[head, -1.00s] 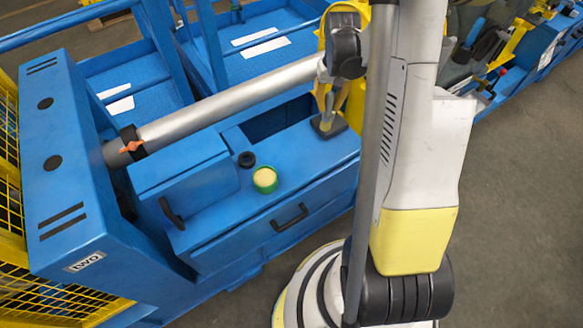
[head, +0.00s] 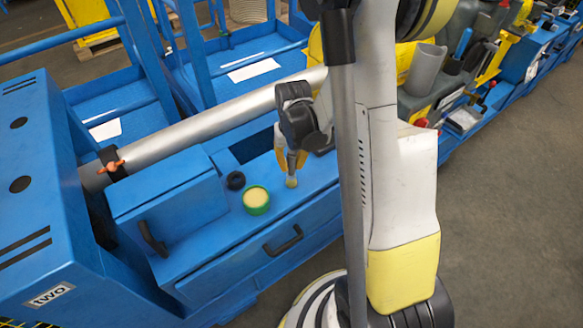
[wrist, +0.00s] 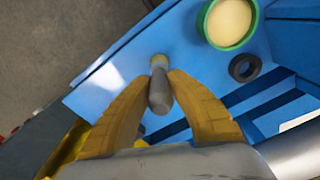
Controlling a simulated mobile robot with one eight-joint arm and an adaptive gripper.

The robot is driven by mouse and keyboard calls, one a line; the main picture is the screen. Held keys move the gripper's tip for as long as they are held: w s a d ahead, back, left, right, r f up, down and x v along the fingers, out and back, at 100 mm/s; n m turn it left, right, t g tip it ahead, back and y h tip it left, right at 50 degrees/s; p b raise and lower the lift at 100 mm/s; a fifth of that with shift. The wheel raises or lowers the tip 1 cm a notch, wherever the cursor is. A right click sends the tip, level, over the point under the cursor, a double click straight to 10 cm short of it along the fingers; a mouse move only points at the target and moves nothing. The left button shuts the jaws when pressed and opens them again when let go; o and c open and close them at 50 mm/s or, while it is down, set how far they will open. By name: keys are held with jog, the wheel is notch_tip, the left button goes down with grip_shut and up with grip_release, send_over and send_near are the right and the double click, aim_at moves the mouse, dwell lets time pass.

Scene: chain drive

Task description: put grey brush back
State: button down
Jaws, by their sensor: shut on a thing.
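My gripper (head: 290,160) is over the blue bench top, right of the open green tin, with its yellow fingers pointing down. In the wrist view, my gripper (wrist: 159,80) is shut on the grey brush (wrist: 159,92), whose handle is between the fingertips and whose pale tip points away from the palm. The brush tip (head: 291,182) also shows below the fingers in the head view. I cannot tell whether it touches the bench top. The green tin (head: 256,200) with cream-coloured contents shows in the wrist view too (wrist: 206,25).
A black ring (head: 236,180) lies left of the tin. A blue box with a black handle (head: 152,238) stands further left. A grey pipe (head: 210,118) runs behind. A dark opening (head: 250,148) is in the bench top. The floor at right is clear.

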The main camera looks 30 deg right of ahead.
jog(key=shift+f, duration=0.2)
jog(key=c, duration=1.4)
grip_release()
jog(key=shift+r, duration=0.1)
jog(key=shift+o, duration=0.2)
jog(key=shift+r, duration=0.1)
